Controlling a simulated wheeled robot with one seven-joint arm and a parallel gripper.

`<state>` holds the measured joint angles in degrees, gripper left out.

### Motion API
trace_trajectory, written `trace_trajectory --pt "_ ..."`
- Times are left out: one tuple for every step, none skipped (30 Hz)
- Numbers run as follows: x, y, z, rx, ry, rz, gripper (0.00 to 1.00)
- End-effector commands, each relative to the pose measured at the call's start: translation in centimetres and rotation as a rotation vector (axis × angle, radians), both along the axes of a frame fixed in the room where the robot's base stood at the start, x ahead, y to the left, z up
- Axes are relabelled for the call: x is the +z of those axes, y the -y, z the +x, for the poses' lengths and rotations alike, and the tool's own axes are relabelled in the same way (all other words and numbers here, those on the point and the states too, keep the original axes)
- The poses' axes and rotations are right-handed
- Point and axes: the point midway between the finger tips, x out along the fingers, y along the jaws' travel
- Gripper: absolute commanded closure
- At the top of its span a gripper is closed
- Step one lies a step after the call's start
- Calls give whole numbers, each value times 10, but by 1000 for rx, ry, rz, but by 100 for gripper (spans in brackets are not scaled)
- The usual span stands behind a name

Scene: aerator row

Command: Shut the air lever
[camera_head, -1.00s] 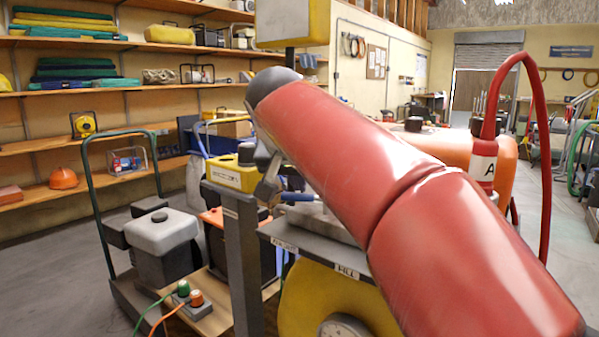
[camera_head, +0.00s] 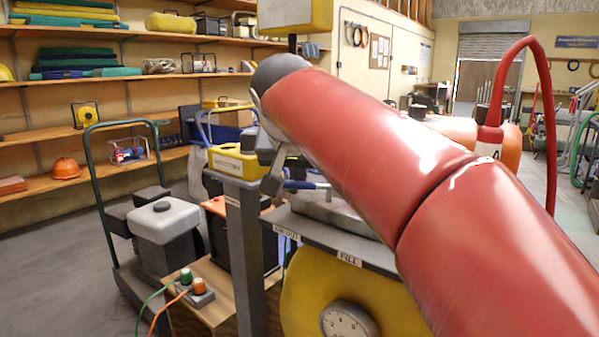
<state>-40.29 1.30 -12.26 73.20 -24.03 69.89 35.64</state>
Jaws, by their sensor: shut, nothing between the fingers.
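A lever with a blue handle (camera_head: 306,185) sticks out over the grey top of a machine with a yellow round body (camera_head: 300,300). I take it for the air lever; its pivot is hidden, so I cannot tell its position. My red arm crosses the middle of the view and hides part of the machine top. My grey gripper (camera_head: 270,188) hangs below the arm's far end, shut and empty. Its tip is just left of the blue handle. I cannot tell whether they touch.
A yellow box (camera_head: 238,163) on a grey post (camera_head: 244,250) stands just left of my gripper. A red hose (camera_head: 548,130) arches at the right. A green-framed cart (camera_head: 100,200) stands at the left. Open floor (camera_head: 50,270) lies at the far left.

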Motion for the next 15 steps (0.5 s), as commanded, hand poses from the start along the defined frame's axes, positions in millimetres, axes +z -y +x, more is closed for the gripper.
trace_trajectory --pt "0 0 -1 8 0 0 100" --pt "0 1 -1 14 0 1 100" --pt "0 1 -2 24 0 1 100" --pt "0 1 -2 33 0 1 100" --pt "0 1 -3 44 0 2 100" --pt "0 0 -4 62 0 2 100" --pt "0 0 -4 76 1 1 100" --pt "0 0 -5 91 0 1 100" --pt "0 1 -7 114 0 2 100" --pt "1 1 -8 134 1 2 100" --pt "1 1 -9 158 1 2 100" --pt "1 1 -11 189 0 2 100" --pt "1 1 -12 216 0 3 100" --pt "1 1 -14 244 2 2 100" --pt "1 1 -16 282 0 2 100"
